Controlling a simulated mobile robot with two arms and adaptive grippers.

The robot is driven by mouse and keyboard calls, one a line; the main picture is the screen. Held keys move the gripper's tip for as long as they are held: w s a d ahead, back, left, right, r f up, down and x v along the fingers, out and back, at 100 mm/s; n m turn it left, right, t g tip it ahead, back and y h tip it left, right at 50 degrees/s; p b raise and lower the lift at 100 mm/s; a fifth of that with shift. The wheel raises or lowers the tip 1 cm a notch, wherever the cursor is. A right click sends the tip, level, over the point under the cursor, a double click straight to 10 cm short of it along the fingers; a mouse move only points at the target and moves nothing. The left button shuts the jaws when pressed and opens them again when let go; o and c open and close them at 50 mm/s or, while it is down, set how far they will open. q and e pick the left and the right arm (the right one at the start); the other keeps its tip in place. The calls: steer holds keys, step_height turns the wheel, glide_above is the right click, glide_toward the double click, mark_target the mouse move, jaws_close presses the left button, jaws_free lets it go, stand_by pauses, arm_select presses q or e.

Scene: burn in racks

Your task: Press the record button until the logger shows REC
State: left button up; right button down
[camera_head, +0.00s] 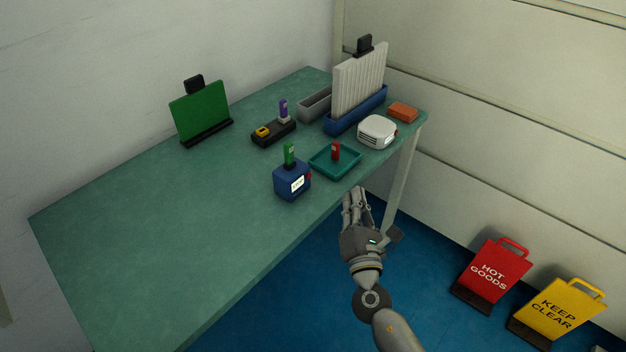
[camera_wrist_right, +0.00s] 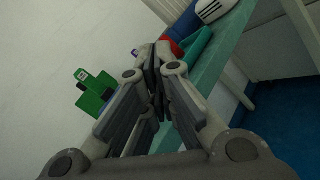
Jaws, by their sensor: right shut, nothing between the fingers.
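The logger looks to be the blue box (camera_head: 291,187) near the front edge of the green table, with a lit white display (camera_head: 297,185) too small to read. A green stick (camera_head: 289,154) stands upright in its top. A red button (camera_head: 309,176) shows on its right side. My right gripper (camera_head: 355,193) is shut and empty, just off the table's front edge, to the right of the logger and apart from it. In the wrist view its closed fingers (camera_wrist_right: 156,62) hide much of the scene; I cannot make out the logger there. My left gripper is not in view.
A teal tray (camera_head: 322,168) with a red stick (camera_head: 336,151) lies behind the logger. Beyond are a white device (camera_head: 377,131), a blue rack (camera_head: 343,124) and a black holder (camera_head: 266,136). A green board (camera_head: 200,112) stands at the wall. The table's left part is clear.

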mark_target(309, 176)
stand_by(0.4)
steer(key=w+a, duration=0.1)
steer(key=a, duration=0.1)
steer(key=w+a+b, duration=0.1)
steer(key=w+a, duration=0.2)
steer(key=shift+w+a+f+b, duration=0.1)
steer(key=shift+w+a+b, duration=0.05)
steer(key=shift+a+b, duration=0.2)
steer(key=shift+w+a, duration=0.45)
steer(key=shift+a, duration=0.2)
steer(key=shift+a, duration=0.1)
stand_by(0.8)
steer(key=shift+w+a+b, duration=0.25)
steer(key=shift+b, duration=0.15)
